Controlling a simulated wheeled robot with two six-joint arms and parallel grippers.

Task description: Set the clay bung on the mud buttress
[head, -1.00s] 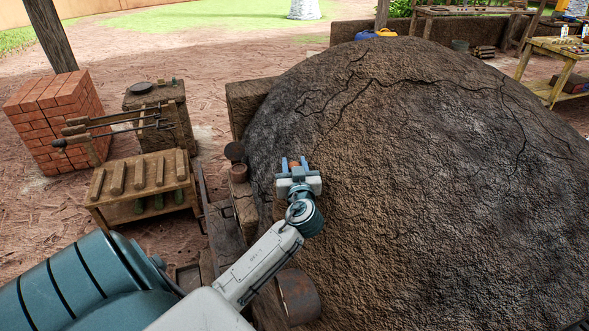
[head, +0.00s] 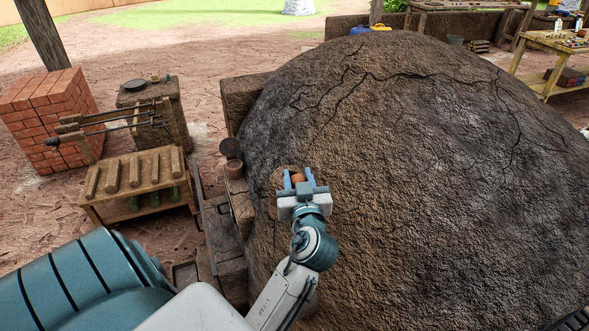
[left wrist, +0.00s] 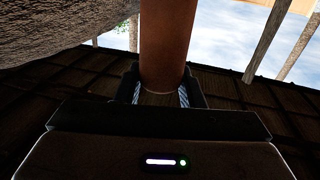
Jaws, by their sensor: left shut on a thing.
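The clay bung (head: 298,178) is a small orange-brown piece between the fingers of my left gripper (head: 298,173), which is shut on it. In the left wrist view the bung (left wrist: 165,45) is a brown cylinder standing out between the fingers. In the head view the gripper overlaps the left slope of the big mud dome (head: 430,160); I cannot tell the gap between them. Blocky mud masses stand against the dome's left side, one farther back (head: 244,100) and one nearer (head: 240,208); I cannot tell which is the buttress. My right gripper does not show.
A round dark disc (head: 230,148) and a small brown pot (head: 234,168) sit beside the dome's left edge. A low wooden rack (head: 140,185), a wooden stand (head: 155,110) and a red brick stack (head: 45,110) are farther left. Bare ground lies behind them.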

